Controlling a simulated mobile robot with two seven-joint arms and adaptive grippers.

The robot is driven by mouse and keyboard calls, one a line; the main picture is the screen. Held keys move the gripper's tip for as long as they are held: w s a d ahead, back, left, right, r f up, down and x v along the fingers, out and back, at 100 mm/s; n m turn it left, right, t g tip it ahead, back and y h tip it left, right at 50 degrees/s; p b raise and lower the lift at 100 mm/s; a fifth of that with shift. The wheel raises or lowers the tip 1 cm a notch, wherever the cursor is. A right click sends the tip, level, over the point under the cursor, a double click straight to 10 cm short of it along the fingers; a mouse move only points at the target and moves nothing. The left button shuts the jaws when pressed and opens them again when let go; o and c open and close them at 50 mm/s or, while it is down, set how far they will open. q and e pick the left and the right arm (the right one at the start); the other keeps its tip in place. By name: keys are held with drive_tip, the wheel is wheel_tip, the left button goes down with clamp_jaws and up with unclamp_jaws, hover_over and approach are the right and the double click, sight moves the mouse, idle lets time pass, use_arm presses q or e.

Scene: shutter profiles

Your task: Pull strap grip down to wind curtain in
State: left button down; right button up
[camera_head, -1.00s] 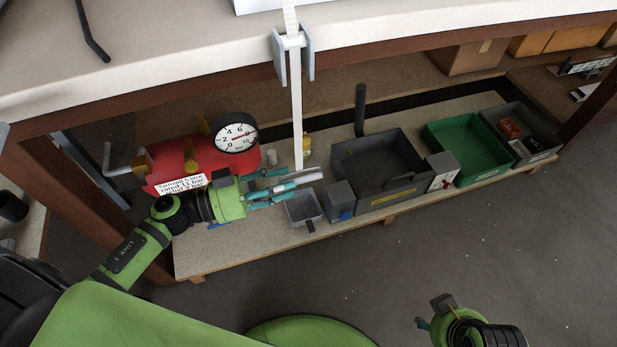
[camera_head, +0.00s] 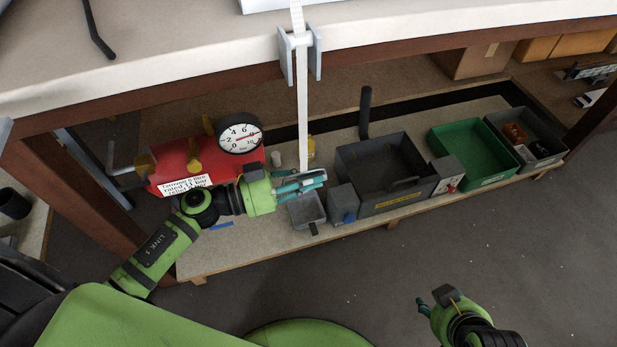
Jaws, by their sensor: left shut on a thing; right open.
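A white strap (camera_head: 303,105) hangs straight down from a grey roller bracket (camera_head: 300,50) on the bench's front edge. Its lower end meets a pale grey strap grip (camera_head: 315,177). My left gripper (camera_head: 308,182), with teal fingers, is shut on the grip, low over the shelf. The fingers hide part of the grip. My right gripper (camera_head: 427,304) is open and empty near the bottom of the view, away from the strap. No curtain can be made out.
A red tank with a dial gauge (camera_head: 239,137) stands beside my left arm. The floor (camera_head: 390,265) in front is clear.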

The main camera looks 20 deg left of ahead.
use_arm(q)
drive_tip(key=shift+f, duration=1.15)
drive_tip(key=c, duration=1.2)
unclamp_jaws()
drive_tip(key=shift+r, duration=0.1)
use_arm(e)
drive_tip(key=shift+s+d+f+g, duration=0.2)
drive_tip(key=shift+s+d+g, duration=0.1)
drive_tip(key=shift+s, duration=0.1)
drive_tip(key=shift+s+a, duration=0.1)
drive_tip(key=shift+a, duration=0.05)
use_arm(q)
drive_tip(key=v, duration=1.2)
